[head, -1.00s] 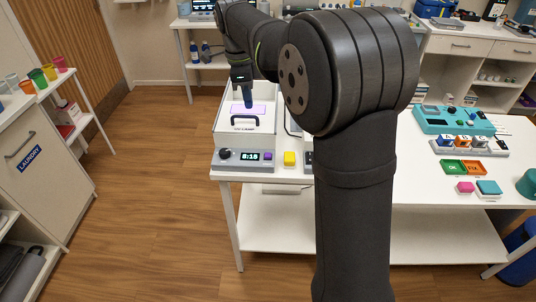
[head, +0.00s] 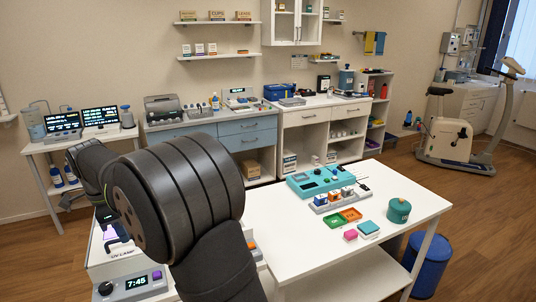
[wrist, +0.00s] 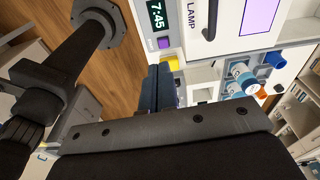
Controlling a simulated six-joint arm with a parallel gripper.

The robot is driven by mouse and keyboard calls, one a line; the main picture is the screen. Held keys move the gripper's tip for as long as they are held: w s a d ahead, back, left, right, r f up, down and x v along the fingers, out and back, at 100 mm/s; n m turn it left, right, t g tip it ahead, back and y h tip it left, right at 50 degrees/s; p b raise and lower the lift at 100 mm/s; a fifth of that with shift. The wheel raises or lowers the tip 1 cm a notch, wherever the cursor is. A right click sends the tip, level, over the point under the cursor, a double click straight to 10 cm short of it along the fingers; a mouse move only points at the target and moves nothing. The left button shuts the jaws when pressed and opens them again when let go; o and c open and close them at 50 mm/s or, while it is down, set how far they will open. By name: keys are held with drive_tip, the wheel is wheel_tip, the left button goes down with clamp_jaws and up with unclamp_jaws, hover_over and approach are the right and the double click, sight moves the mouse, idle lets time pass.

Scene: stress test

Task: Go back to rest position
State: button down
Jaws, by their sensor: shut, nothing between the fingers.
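My gripper (wrist: 158,72) is shut and empty in the wrist view, its two dark fingers pressed together. In the head view my own arm fills the lower left and hides much of what is behind it. The gripper's dark end (head: 104,214) shows only in part there, above the white UV lamp box (head: 128,257). The box has a display (head: 137,282) reading 7:45; it also shows in the wrist view (wrist: 209,25) with a purple panel. A yellow button (wrist: 171,62) appears near my fingertips in the wrist view.
The white table (head: 275,232) holds a teal device (head: 305,187), green and orange trays (head: 337,220), pink and teal blocks and a green round pot (head: 399,211). A blue bin (head: 428,265) stands at right. Blue-capped bottles (wrist: 240,80) show in the wrist view.

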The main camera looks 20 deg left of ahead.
drive_tip(key=f, duration=0.7)
drive_tip(key=w+d+f, duration=0.1)
drive_tip(key=f, duration=0.3)
drive_tip(key=shift+f, duration=0.3)
drive_tip(key=shift+w+d+r, duration=0.75)
drive_tip(key=shift+w+r, duration=0.15)
drive_tip(key=shift+w, duration=0.05)
drive_tip(key=shift+r, duration=0.65)
